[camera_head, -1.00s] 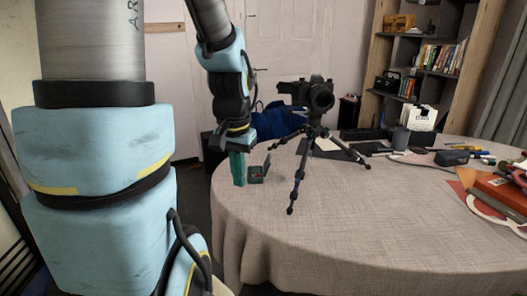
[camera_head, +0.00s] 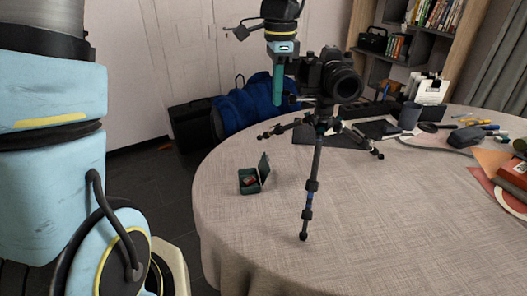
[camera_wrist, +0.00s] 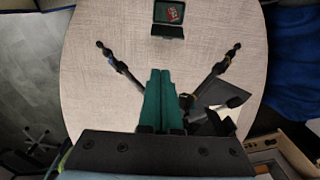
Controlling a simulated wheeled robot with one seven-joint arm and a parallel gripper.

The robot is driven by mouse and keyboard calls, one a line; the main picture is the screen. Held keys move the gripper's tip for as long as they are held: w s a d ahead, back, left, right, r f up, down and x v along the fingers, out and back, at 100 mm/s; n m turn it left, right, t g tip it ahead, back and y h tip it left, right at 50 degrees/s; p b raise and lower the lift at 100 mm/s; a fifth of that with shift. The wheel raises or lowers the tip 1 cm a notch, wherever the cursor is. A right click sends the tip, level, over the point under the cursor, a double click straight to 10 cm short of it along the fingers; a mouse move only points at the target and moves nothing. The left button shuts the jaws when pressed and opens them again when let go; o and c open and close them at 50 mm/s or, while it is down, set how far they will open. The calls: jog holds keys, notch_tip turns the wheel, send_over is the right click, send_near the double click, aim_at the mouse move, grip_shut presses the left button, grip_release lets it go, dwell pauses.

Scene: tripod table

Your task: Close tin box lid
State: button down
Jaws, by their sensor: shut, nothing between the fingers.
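A small dark green tin box (camera_head: 250,183) sits on the round table near its left edge, with something red inside. Its lid (camera_head: 264,168) stands open, roughly upright, on the box's right side in the head view. In the wrist view the tin box (camera_wrist: 169,13) is at the top, with the lid (camera_wrist: 168,31) along its lower side. My gripper (camera_head: 277,101) has green fingers pointing down, well above the table, apart from the box. In the wrist view the gripper fingers (camera_wrist: 160,75) are together and empty.
A camera (camera_head: 335,75) on a tripod (camera_head: 314,175) stands right beside my gripper, its legs spread near the box. Other items, including a dark cup (camera_head: 409,116), lie at the table's back right. The front of the table (camera_head: 400,230) is clear.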

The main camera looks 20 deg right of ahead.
aim_at(264, 168)
notch_tip(264, 168, down, 20)
jog(key=p, duration=0.2)
jog(key=shift+a, duration=0.15)
jog(key=shift+r, duration=0.15)
dwell(0.4)
